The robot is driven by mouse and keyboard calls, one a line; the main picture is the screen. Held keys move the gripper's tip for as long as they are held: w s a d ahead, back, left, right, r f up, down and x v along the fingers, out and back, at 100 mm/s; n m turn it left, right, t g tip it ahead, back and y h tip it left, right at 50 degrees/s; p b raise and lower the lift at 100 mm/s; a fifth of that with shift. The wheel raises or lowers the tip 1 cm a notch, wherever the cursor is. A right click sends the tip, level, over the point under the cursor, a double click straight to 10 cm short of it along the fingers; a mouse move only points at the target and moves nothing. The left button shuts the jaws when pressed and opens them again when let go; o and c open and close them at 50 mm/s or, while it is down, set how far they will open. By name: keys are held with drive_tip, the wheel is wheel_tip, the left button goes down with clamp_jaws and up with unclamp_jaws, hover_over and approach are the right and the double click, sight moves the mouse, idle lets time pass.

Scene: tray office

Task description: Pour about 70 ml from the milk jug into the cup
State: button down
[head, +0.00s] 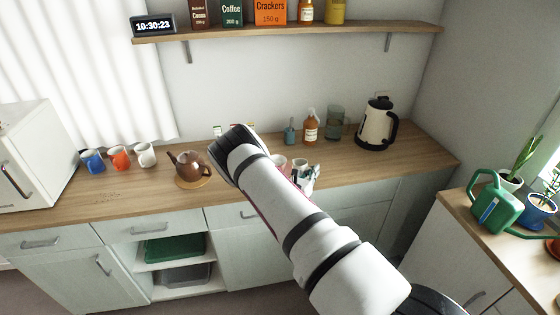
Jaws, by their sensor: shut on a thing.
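My arm reaches over the middle of the counter and hides much of what is behind it. My gripper (306,179) shows only in small part, just right of the forearm, low over the counter. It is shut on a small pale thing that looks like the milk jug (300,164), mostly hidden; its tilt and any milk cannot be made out. A pale pinkish cup (278,160) stands close to its left, partly covered by my arm. Blue (92,161), orange (120,158) and white (145,155) mugs stand further left. I cannot tell which is the task's cup.
A brown teapot (188,165) sits on a round mat left of my arm. A syrup bottle (310,128), a grey-green canister (334,123) and a kettle (376,124) stand at the back right. A shelf (290,33) hangs above. The counter (400,172) is clear at front right.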

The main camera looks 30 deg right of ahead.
drive_tip(key=shift+s+d+f+m, duration=0.25)
drive_tip(key=shift+s+f+m, duration=0.35)
drive_tip(key=shift+m, duration=0.2)
drive_tip(key=shift+w, duration=0.15)
